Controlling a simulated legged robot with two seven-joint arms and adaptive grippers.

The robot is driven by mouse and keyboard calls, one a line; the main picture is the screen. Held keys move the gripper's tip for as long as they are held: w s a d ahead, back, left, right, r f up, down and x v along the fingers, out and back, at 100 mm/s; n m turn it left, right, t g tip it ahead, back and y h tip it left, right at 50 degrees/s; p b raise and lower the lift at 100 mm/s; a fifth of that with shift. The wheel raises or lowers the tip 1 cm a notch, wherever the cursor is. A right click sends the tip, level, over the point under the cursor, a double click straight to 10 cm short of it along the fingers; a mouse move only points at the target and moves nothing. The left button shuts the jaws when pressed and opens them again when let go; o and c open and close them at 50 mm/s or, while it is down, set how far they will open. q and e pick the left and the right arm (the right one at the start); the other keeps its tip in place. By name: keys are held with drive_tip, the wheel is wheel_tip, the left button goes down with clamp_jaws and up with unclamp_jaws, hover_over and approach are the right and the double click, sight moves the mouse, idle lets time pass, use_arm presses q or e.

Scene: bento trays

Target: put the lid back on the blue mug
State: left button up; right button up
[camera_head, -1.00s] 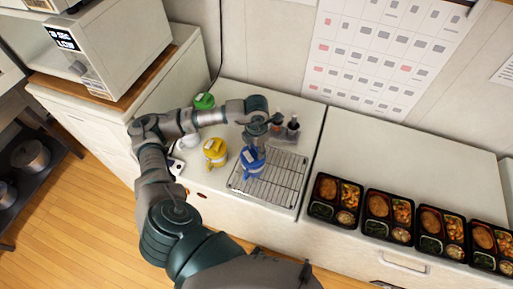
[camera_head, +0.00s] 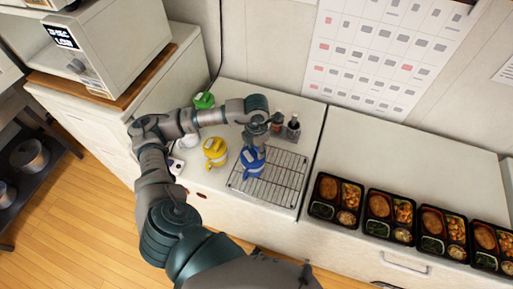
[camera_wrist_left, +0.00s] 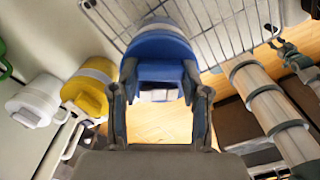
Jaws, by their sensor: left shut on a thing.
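The blue mug (camera_head: 252,163) stands on a wire rack on the counter. My left gripper (camera_head: 258,146) is directly above it, pointing down. In the left wrist view my left gripper (camera_wrist_left: 160,108) has its fingers on either side of a blue part, which I take to be the lid (camera_wrist_left: 158,72). The blue mug (camera_wrist_left: 158,42) shows right beyond it, with a pale band. The fingers hide the seam, so I cannot tell whether the lid is seated or just above the rim. My right gripper is not in view.
The wire rack (camera_head: 285,187) has free room right of the mug. A yellow mug (camera_head: 214,150) stands close to its left, with a white mug (camera_wrist_left: 35,100) and a green mug (camera_head: 204,100) beyond. Small dark bottles (camera_head: 293,128) stand behind. Bento trays (camera_head: 334,214) line the right counter.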

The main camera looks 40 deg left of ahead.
use_arm(q)
drive_tip(key=o, duration=1.2)
drive_tip(key=shift+c, duration=0.2)
drive_tip(key=o, duration=0.5)
drive_tip(key=shift+r+p, duration=2.1)
drive_tip(key=shift+r, duration=1.45)
